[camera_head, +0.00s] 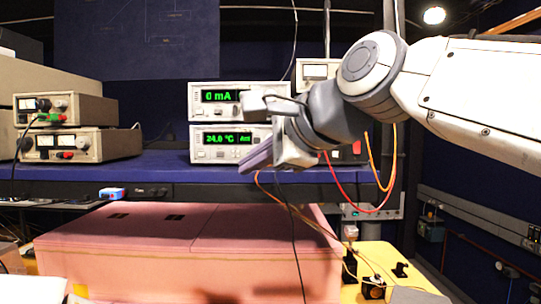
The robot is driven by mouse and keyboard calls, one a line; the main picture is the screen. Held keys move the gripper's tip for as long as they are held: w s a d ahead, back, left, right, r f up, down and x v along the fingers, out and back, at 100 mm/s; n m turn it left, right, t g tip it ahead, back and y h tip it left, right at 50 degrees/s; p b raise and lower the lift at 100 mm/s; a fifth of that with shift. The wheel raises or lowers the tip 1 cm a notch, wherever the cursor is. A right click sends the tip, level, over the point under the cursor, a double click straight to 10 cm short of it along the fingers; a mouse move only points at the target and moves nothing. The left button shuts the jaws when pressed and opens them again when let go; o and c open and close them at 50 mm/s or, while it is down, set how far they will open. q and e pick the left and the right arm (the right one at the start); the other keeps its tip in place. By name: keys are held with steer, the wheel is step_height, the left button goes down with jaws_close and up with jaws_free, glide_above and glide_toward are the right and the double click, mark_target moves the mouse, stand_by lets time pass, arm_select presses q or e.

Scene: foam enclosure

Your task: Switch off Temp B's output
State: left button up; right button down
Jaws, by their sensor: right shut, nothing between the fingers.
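A temperature unit (223,143) with a lit green display reading 24.0 °C and "Act" stands on the blue shelf. Its name label is too small to read, so I cannot tell whether it is Temp B. My right gripper (250,162) comes in from the right, shut and empty, in front of the unit's right side. It hides the right part of the front panel and any buttons there. I cannot tell whether the fingertips touch the panel. My left gripper is not in view.
A unit reading 0 mA (220,96) sits on top of the temperature unit. Bench supplies (75,145) stand at the left on the blue shelf (110,172). Red and orange cables hang below my right arm. A pink foam box (130,250) lies below the shelf.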

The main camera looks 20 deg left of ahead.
steer(key=shift+r, duration=0.15)
steer(key=shift+w, duration=0.1)
steer(key=shift+w+a+p, duration=0.4)
steer(key=shift+w+p, duration=0.15)
steer(key=shift+w, duration=0.85)
steer(key=shift+w+a+p, duration=0.45)
steer(key=shift+w+p, duration=0.1)
steer(key=shift+w, duration=0.8)
steer(key=shift+w+a+p, duration=0.4)
steer(key=shift+w+p, duration=0.15)
steer(key=shift+w, duration=0.85)
steer(key=shift+w+a+p, duration=0.1)
steer(key=shift+w+p, duration=0.25)
steer(key=shift+w, duration=0.05)
